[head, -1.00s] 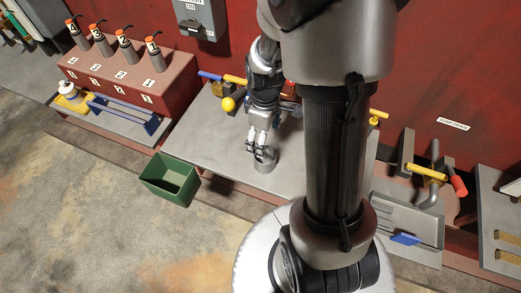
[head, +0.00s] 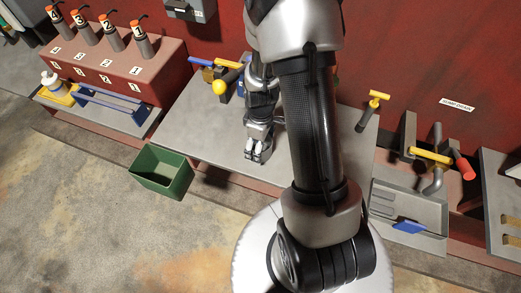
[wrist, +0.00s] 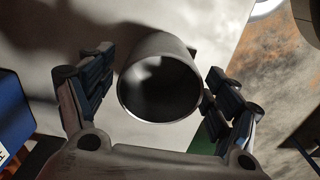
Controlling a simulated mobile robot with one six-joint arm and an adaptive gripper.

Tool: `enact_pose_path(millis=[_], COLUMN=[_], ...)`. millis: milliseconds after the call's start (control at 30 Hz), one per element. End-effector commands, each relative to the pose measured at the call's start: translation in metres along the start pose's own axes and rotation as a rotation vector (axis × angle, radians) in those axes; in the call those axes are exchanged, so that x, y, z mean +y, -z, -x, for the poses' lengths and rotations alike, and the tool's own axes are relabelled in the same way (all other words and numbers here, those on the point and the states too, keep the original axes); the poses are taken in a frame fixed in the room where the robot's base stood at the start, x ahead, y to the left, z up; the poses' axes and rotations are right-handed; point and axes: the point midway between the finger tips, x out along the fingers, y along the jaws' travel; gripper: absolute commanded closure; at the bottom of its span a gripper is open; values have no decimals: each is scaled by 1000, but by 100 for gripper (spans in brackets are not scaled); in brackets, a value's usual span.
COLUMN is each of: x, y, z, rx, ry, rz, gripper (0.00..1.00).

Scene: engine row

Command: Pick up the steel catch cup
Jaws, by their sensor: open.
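The steel catch cup (wrist: 158,52) is a grey, round, open-mouthed cup in the middle of the wrist view, its dark inside facing the camera. My gripper (wrist: 160,72) is open, with one finger on each side of the cup. A gap shows on the left; on the right the finger is very close, and I cannot tell whether it touches. In the head view my gripper (head: 257,153) is low over the grey bench (head: 200,125), and it hides the cup there.
A green bin (head: 161,172) stands in front of the bench. A yellow-knobbed fitting (head: 220,88) is behind my gripper, to the left. A grey tray (head: 408,208) lies at right. Bare bench lies left of my gripper.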

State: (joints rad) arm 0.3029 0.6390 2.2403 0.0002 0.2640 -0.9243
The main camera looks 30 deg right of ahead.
Motion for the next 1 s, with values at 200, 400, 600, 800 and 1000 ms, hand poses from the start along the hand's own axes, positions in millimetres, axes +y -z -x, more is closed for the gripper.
enact_pose_path(millis=[200, 400, 600, 800, 1000], x=[0, 0, 0, 0, 0], y=[0, 0, 0, 0, 0], z=[-1, -1, -1, -1, -1], rx=[1, 1, 1, 1, 1], ry=[-2, -2, -1, -1, -1], rz=[0, 0, 0, -1, -1], gripper=[18, 31, 44, 58, 65])
